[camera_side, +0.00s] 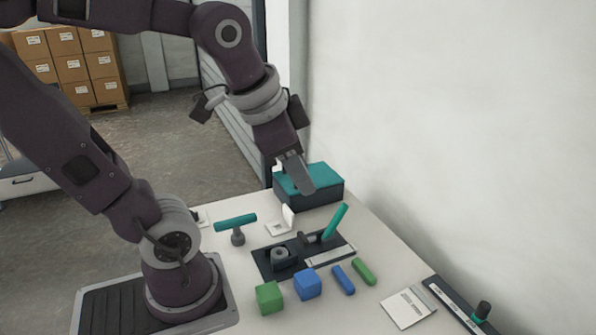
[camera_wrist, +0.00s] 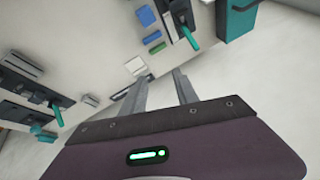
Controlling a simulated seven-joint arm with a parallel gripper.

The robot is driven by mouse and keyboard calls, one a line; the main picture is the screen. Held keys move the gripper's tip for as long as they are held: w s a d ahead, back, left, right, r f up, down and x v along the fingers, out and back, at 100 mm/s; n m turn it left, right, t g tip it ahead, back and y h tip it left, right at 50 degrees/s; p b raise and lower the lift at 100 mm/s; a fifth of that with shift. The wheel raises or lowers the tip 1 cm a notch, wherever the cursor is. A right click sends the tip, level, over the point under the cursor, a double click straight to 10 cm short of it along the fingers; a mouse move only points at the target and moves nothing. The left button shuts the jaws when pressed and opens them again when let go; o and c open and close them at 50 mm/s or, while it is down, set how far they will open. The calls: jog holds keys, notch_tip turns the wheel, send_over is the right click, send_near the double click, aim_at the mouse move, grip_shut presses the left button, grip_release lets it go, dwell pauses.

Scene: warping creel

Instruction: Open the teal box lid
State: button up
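The teal box is a dark box with a teal lid (camera_side: 322,176) at the back of the table, against the wall. The lid lies flat and looks closed. My gripper (camera_side: 303,186) points down and overlaps the front left of the box in the side view. I cannot tell whether it touches the lid. In the wrist view my gripper (camera_wrist: 160,88) has its two fingers apart with nothing between them. A teal and dark box-like thing (camera_wrist: 236,22) shows at the top right there, off to the side of the fingers.
In front of the box are a dark fixture with a tilted teal handle (camera_side: 335,222), a teal T-handle (camera_side: 236,222) and a white bracket (camera_side: 281,222). Green (camera_side: 269,297) and blue (camera_side: 307,284) cubes and small bars lie nearer. A black slider rail (camera_side: 457,303) is at the right.

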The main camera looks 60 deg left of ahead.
jog(key=w+a+f+m+g+y, duration=0.1)
jog(key=w+a+f+m, duration=0.25)
jog(key=w+a, duration=0.55)
jog(key=w+a+f+m+g+y, duration=0.1)
jog(key=w+a+f+m+y, duration=0.3)
jog(key=a, duration=0.9)
jog(key=a+f+m, duration=0.2)
jog(key=a+f, duration=0.3)
jog(key=a, duration=0.1)
jog(key=w+a+f+m+h, duration=0.1)
jog(key=a+f+m, duration=0.2)
jog(key=a+f, duration=0.2)
jog(key=w+a+f+m+g, duration=0.1)
jog(key=a+f+m, duration=0.1)
jog(key=a+f, duration=0.3)
jog(key=shift+a+h, duration=0.4)
jog(key=shift+a, duration=0.4)
grip_shut()
